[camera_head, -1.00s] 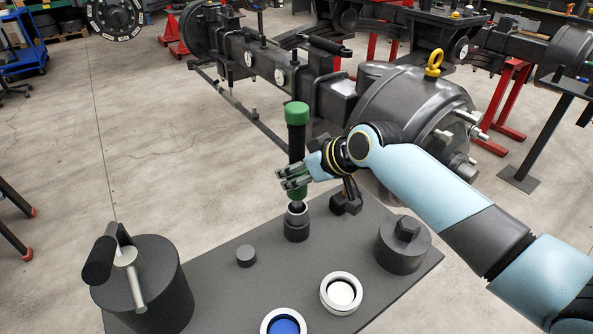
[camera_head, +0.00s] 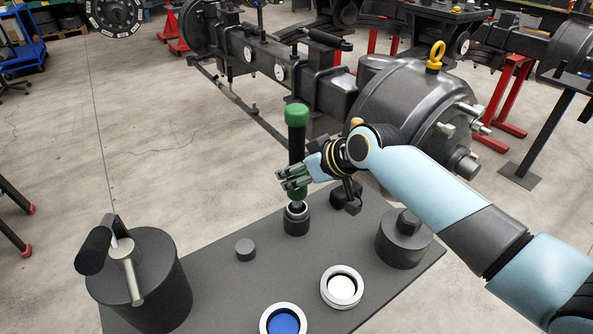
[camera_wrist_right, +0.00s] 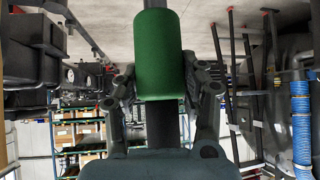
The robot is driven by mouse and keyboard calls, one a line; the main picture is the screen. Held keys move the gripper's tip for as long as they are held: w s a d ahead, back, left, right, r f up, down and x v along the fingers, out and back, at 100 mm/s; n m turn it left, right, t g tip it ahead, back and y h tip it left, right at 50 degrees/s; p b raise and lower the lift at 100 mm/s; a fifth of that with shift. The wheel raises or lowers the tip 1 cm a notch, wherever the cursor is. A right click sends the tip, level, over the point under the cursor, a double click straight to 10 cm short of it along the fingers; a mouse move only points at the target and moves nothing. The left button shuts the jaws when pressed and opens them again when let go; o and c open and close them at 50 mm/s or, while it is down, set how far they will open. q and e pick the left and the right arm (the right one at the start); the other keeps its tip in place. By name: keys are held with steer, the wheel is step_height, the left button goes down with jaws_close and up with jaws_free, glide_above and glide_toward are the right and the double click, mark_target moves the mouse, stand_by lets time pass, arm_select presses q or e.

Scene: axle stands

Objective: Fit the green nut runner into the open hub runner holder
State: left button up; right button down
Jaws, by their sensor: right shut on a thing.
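The green nut runner (camera_head: 297,115) stands upright, with a green cap on top, a dark shaft and a green lower part. My right gripper (camera_head: 288,180) is shut around its lower part; the wrist view also shows the green part of the runner (camera_wrist_right: 160,55) between the fingers. The open hub runner holder (camera_head: 296,222) is a dark round socket on the bench plate, directly below the runner. The runner's metal lower end is at the holder's mouth; I cannot tell how deep it sits. My left gripper is out of view.
The dark bench plate (camera_head: 215,285) also bears a small dark knob (camera_head: 245,249), a white-centred ring (camera_head: 342,268), a blue-centred ring (camera_head: 265,318), a dark block (camera_head: 402,248) and a large drum with a handle (camera_head: 165,280). A large axle housing (camera_head: 410,100) stands behind.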

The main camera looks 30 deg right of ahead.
steer(key=shift+f+b, duration=1.25)
steer(key=shift+f, duration=0.55)
steer(key=c, duration=0.7)
jaws_free()
steer(key=shift+o, duration=0.2)
steer(key=shift+f, duration=0.1)
steer(key=v, duration=1.2)
steer(key=shift+s, duration=0.1)
